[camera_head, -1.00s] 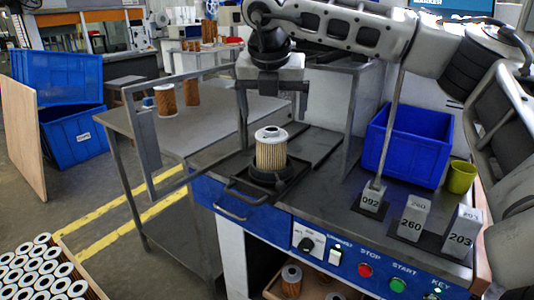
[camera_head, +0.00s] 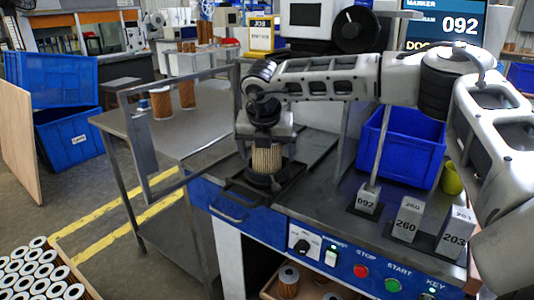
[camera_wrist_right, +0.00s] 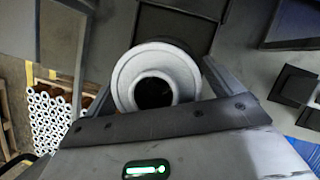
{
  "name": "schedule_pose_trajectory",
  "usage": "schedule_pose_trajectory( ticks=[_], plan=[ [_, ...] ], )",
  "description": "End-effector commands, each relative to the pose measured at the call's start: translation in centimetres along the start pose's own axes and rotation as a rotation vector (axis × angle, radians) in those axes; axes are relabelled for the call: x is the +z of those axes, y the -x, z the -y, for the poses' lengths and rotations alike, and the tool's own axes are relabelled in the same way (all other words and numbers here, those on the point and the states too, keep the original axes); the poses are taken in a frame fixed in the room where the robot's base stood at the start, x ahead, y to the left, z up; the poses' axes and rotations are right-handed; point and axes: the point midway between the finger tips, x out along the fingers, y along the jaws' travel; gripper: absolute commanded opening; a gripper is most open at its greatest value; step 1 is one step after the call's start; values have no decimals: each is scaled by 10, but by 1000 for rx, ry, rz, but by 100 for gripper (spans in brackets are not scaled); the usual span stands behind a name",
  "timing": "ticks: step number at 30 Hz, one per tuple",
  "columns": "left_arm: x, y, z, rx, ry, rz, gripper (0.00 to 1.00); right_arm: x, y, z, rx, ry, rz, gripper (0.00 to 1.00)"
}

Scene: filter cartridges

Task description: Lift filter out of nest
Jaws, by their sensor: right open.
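A pleated tan filter (camera_head: 267,161) stands upright in the black nest (camera_head: 262,184) on the tray at the front of the workbench. My right gripper (camera_head: 268,146) is right over the filter and points down, with its fingers on either side of the filter's upper part. In the right wrist view the filter's white ring-shaped end cap (camera_wrist_right: 126,77) with its dark hole lies between the two fingers (camera_wrist_right: 158,80). A gap seems to show beside the right finger; contact is unclear. The gripper body hides the filter's top in the head view. My left gripper is not in view.
A metal frame (camera_head: 143,150) stands left of the tray. To the right are marker blocks labelled 092 (camera_head: 367,200), 260 (camera_head: 406,226) and 203 (camera_head: 455,240), and a blue bin (camera_head: 402,150). A crate of several filters (camera_head: 35,275) sits lower left.

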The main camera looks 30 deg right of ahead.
Motion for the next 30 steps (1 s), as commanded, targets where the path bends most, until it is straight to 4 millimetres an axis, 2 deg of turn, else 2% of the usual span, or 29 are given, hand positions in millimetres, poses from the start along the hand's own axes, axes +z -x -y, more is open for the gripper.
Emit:
schedule_pose_trajectory(
  ticks=[4, 5, 10, 23, 30],
  plan=[
    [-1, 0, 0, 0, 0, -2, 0, 0, 0, 0, 0, 0, 0, 91],
    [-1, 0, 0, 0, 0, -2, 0, 0, 0, 0, 0, 0, 0, 89],
    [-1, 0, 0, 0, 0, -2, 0, 0, 0, 0, -1, 0, 0, 42],
    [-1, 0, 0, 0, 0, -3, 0, 3, 6, 0, 0, -1, 1, 42],
    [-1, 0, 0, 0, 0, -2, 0, 11, 36, 1, 3, 0, 1, 42]
  ],
)
